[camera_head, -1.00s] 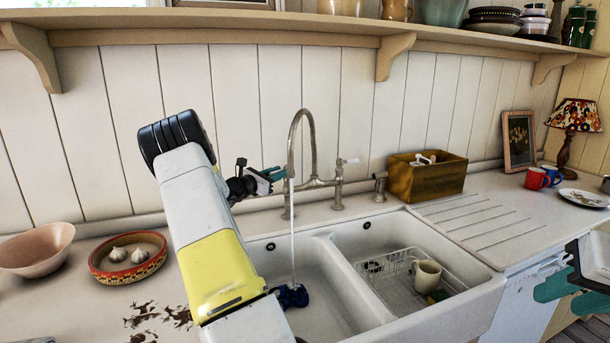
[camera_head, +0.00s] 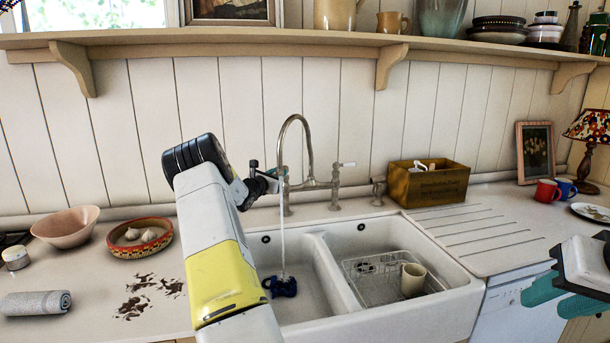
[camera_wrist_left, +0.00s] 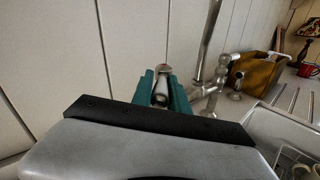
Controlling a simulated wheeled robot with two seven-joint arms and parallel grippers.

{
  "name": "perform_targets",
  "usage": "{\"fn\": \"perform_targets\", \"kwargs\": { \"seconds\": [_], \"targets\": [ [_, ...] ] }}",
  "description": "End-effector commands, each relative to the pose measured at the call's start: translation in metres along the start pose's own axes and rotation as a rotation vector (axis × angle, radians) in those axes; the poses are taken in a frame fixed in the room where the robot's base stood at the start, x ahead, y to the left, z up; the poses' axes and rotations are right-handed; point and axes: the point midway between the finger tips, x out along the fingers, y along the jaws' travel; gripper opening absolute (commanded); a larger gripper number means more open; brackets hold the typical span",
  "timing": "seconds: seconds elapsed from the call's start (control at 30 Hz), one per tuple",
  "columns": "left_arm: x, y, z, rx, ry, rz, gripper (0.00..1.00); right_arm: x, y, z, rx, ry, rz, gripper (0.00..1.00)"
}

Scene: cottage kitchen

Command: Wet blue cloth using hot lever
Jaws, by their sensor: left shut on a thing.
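The blue cloth (camera_head: 283,288) lies crumpled in the left basin of the white double sink (camera_head: 400,318). A thin stream of water (camera_head: 283,245) falls onto it from the spout of the metal tap (camera_head: 309,150). My left gripper (camera_head: 280,173) is at the tap's left side, its fingers mostly hidden by my wrist. In the left wrist view its teal fingers are shut around the hot lever (camera_wrist_left: 161,88), whose pale tip shows between them. The other lever (camera_head: 346,164) is free. My right gripper (camera_head: 562,297) is open and empty at the right edge, away from the sink.
The right basin holds a wire rack (camera_head: 375,285) and a cream mug (camera_head: 413,279). A wooden box (camera_head: 430,186) stands behind the ribbed drainboard (camera_head: 490,232). A garlic bowl (camera_head: 139,238), a pink bowl (camera_head: 66,228), a grey rolled towel (camera_head: 35,303) and brown stains (camera_head: 145,295) are on the left counter.

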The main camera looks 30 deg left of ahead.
Motion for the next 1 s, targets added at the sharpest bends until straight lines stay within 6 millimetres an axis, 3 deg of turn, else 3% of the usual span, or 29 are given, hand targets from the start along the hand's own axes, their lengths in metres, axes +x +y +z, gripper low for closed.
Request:
{"fn": "perform_targets", "kwargs": {
  "seconds": [0.03, 0.13, 0.17, 0.27, 0.63, 1.0],
  "targets": [
    [-0.003, 0.011, 0.002, 0.002, -0.003, 0.018, 0.0, 0.0, 0.0, 0.0, 0.0, 0.0, 0.0, 0.36],
    [-0.003, 0.011, 0.002, 0.002, -0.003, 0.019, 0.0, 0.0, 0.0, 0.0, 0.0, 0.0, 0.0, 0.36],
    [-0.003, 0.011, 0.002, 0.002, -0.003, 0.019, 0.26, 0.0, 0.0, 0.0, 0.0, 0.0, 0.0, 0.36],
    [-0.003, 0.01, 0.002, 0.002, -0.003, 0.016, 0.44, 0.0, 0.0, 0.0, 0.0, 0.0, 0.0, 0.36],
    [-0.006, 0.005, 0.001, 0.0, -0.002, 0.008, 0.44, 0.0, 0.0, 0.0, 0.0, 0.0, 0.0, 0.36],
    [-0.065, 0.007, 0.001, 0.001, -0.001, 0.012, 0.44, 0.0, 0.0, 0.0, 0.0, 0.0, 0.0, 0.36]
  ]
}}
